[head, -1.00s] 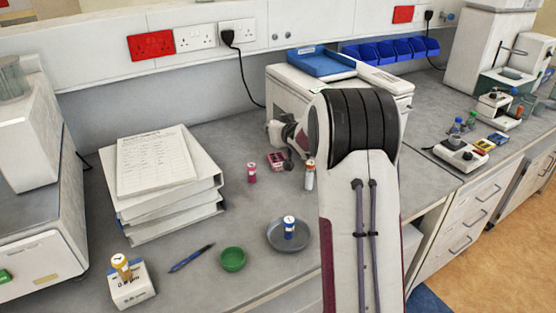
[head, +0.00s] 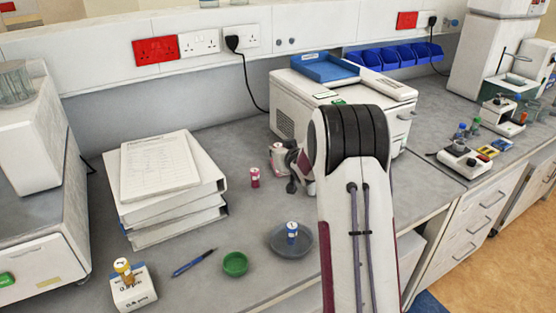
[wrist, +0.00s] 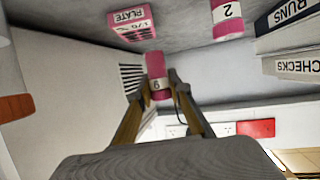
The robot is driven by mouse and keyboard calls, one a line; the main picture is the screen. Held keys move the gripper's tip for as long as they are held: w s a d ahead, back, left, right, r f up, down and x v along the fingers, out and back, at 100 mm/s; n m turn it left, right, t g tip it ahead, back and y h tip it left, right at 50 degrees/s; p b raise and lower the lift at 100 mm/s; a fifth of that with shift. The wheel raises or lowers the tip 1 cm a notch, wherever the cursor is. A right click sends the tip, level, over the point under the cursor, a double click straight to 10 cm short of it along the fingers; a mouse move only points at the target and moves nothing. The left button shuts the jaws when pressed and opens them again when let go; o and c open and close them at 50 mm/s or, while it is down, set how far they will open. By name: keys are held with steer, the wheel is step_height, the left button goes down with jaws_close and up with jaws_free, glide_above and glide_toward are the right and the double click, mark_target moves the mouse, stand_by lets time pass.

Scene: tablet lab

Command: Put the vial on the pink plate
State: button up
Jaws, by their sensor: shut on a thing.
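In the wrist view, my gripper (wrist: 158,92) is shut on a pink vial (wrist: 154,64) with a white numbered label, held between the fingertips. The pink plate shows there as a pink block (wrist: 130,24) lettered "PLATE", just beyond the held vial and slightly left; I cannot tell whether they touch. A second pink vial (wrist: 227,18), labelled 2, stands apart to the right; it also shows on the bench in the head view (head: 254,178).
A grey dish (head: 277,248) holds a blue-capped vial (head: 292,232). A green bowl (head: 235,265), a blue pen (head: 193,263) and a white box (head: 133,292) with a yellow vial lie forward. Stacked binders (head: 180,215) stand left; a white machine (head: 290,95) stands behind.

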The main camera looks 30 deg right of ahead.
steer(key=shift+f, duration=0.1)
steer(key=shift+f, duration=1.8)
steer(key=shift+f, duration=0.1)
steer(key=o, duration=1)
steer(key=shift+s, duration=0.1)
steer(key=shift+s+r, duration=0.15)
steer(key=shift+r, duration=0.1)
steer(key=shift+v, duration=5.7)
steer(key=shift+a, duration=0.1)
